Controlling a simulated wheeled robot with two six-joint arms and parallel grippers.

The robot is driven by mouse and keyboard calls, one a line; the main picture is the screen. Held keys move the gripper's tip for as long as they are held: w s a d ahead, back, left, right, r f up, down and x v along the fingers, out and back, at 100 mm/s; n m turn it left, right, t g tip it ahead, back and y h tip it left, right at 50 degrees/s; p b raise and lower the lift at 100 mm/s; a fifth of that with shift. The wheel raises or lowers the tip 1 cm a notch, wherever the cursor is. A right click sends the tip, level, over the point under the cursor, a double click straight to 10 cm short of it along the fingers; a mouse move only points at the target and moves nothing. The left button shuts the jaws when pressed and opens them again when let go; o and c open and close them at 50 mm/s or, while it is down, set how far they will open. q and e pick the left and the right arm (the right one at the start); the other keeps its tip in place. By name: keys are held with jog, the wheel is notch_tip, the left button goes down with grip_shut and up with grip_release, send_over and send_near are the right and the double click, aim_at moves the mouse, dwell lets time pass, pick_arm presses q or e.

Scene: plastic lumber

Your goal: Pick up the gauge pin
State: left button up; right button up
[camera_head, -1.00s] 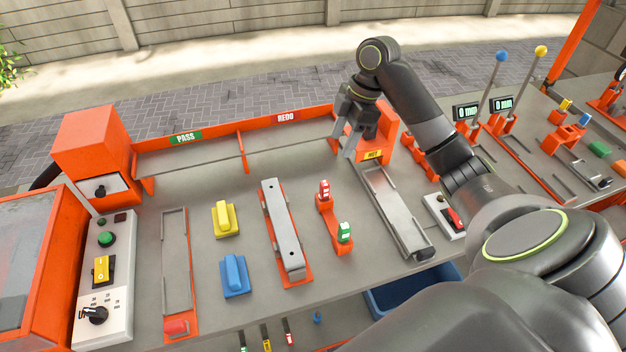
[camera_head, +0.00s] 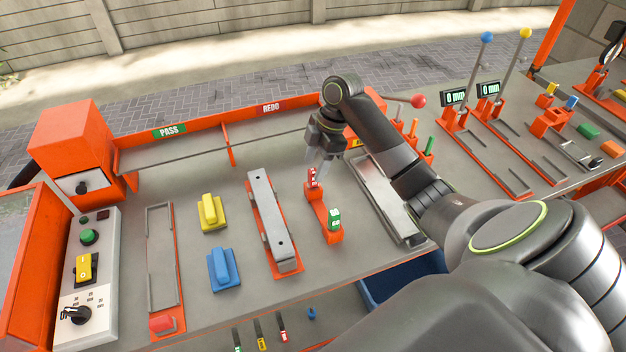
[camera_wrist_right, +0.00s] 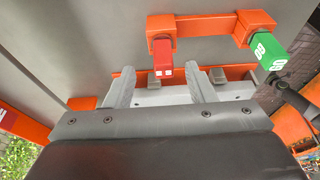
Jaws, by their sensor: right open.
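The gauge pin seems to be the small piece with a red end block (camera_head: 313,178) and a green end block (camera_head: 334,217) on an orange holder (camera_head: 322,205). I cannot tell whether the two blocks are one part. In the right wrist view the red block (camera_wrist_right: 163,56) lies between and just beyond the fingertips, and the green block (camera_wrist_right: 268,50) is to the right. My right gripper (camera_head: 320,160) is open, pointing down just above and behind the red block. Its two fingers also show in the wrist view (camera_wrist_right: 160,76), empty. My left gripper is not in view.
A long grey bar (camera_head: 268,215) on an orange base lies left of the holder. Yellow (camera_head: 210,212) and blue (camera_head: 222,268) blocks lie farther left. A metal channel (camera_head: 385,195) is to the right, partly behind my arm. An orange-backed shelf with PASS and REDO labels (camera_head: 170,131) stands behind.

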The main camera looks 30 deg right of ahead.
aim_at(313, 171)
jog(key=x, duration=0.2)
jog(key=p+x, duration=0.1)
jog(key=shift+s+a+f, duration=0.2)
jog(key=shift+a+f, duration=0.05)
jog(key=shift+f, duration=0.05)
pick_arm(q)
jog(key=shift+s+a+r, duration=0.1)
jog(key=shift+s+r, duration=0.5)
pick_arm(e)
jog(key=shift+a+f, duration=0.1)
jog(key=shift+f, duration=0.35)
